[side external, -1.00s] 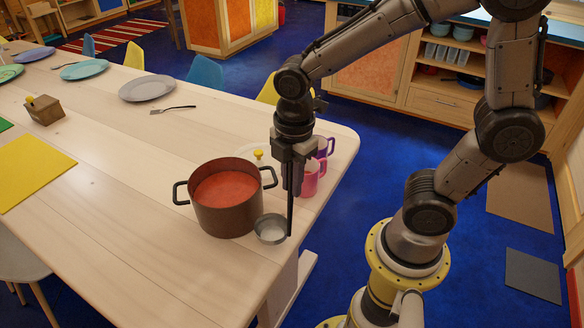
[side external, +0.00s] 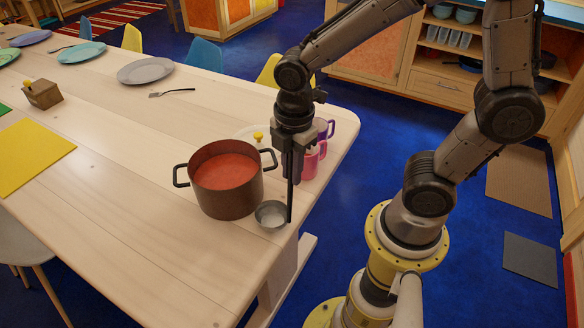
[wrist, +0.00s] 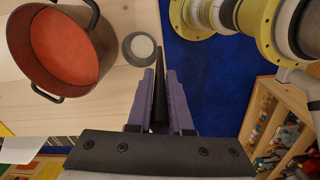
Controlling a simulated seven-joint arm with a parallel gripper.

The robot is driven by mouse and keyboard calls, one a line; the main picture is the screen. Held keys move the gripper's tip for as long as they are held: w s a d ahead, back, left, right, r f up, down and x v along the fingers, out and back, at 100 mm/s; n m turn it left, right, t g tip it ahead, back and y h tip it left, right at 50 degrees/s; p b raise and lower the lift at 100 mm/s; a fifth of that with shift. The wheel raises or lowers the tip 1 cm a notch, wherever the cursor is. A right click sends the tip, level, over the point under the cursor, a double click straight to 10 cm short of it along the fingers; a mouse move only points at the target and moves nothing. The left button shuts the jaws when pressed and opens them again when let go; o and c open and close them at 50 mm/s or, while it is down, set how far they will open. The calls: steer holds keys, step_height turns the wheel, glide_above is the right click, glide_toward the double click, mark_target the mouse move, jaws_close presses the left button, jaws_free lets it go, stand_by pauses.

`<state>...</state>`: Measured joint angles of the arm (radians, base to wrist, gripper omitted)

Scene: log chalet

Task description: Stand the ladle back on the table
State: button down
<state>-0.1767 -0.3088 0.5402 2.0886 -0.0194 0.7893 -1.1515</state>
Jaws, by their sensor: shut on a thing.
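The ladle has a dark upright handle and a grey round bowl (side external: 270,214). My gripper (side external: 292,176) is shut on the ladle's handle and points down. In the wrist view the dark handle runs between the two fingers (wrist: 162,90), with the bowl (wrist: 140,47) beyond them to the left. The bowl is close to the table (side external: 130,225) top near its right edge, just right of the pot. I cannot tell if it touches the table. The brown pot (side external: 228,204) of red soup stands left of the ladle, apart from it in the wrist view.
A pink mug (side external: 313,160) and a purple mug (side external: 326,129) stand behind my gripper. A yellow-knobbed thing (side external: 258,138) is partly hidden behind the pot. The table's right edge is close to the ladle. The table's front left is bare beyond the yellow mat (side external: 32,155).

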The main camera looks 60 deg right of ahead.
steer(key=shift+f, duration=0.5)
stand_by(0.6)
steer(key=c, duration=0.8)
jaws_free()
steer(key=shift+o, duration=0.2)
steer(key=shift+r, duration=0.1)
steer(key=r, duration=1.3)
steer(key=shift+s+r, duration=0.25)
steer(key=shift+r, duration=0.05)
